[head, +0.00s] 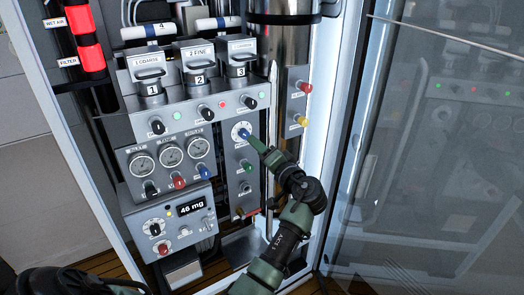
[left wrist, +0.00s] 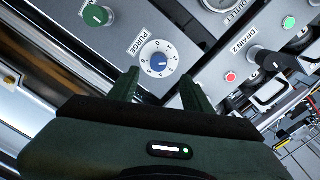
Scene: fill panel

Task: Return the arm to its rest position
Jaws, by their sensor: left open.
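My left gripper (head: 258,147) reaches the panel in the head view, with its fingertips at the blue PURGE knob (head: 243,133). In the left wrist view the gripper (left wrist: 160,83) is open, with its two fingers apart and nothing between them. The blue knob (left wrist: 158,63) with its white numbered dial sits just beyond the fingertips, roughly centred between them. I cannot tell whether a finger touches the dial. My left forearm (head: 275,255) comes up from the bottom of the head view.
A green knob (head: 247,167) sits just below the dial. Gauges (head: 171,155), a display (head: 191,206) reading 46 mg and several hoppers (head: 197,72) fill the panel on the left. A glass door (head: 440,180) stands to the right of my arm. A metal cylinder (head: 285,40) hangs above.

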